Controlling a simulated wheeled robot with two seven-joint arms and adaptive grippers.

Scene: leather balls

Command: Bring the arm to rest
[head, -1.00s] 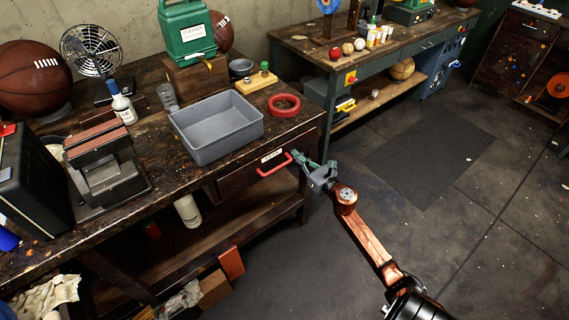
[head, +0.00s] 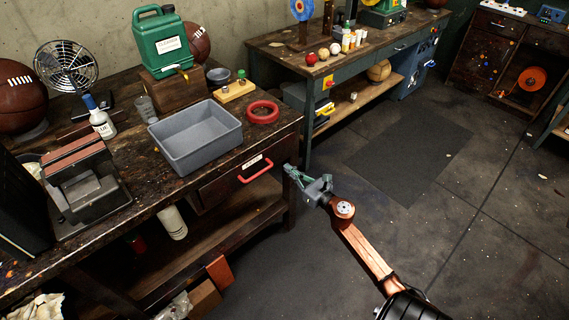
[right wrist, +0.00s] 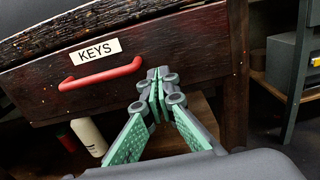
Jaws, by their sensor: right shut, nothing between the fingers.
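My right arm (head: 362,245) comes in from the lower right of the head view, with copper-coloured links. My right gripper (head: 289,169) is shut and empty. It is just right of the workbench's front corner, apart from the drawer's red handle (head: 255,171). In the right wrist view the green-padded fingers (right wrist: 157,77) meet at their tips. They point at the front of the drawer (right wrist: 190,60), which has a "KEYS" label and a red handle (right wrist: 100,73). The drawer looks closed. My left gripper is not in view.
The workbench (head: 130,225) holds a grey bin (head: 195,150), a red ring (head: 263,112), a green canister (head: 161,42) and a fan (head: 67,66). A second bench (head: 262,62) stands behind. The floor (head: 440,255) right of my arm is open, with a dark mat (head: 410,160).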

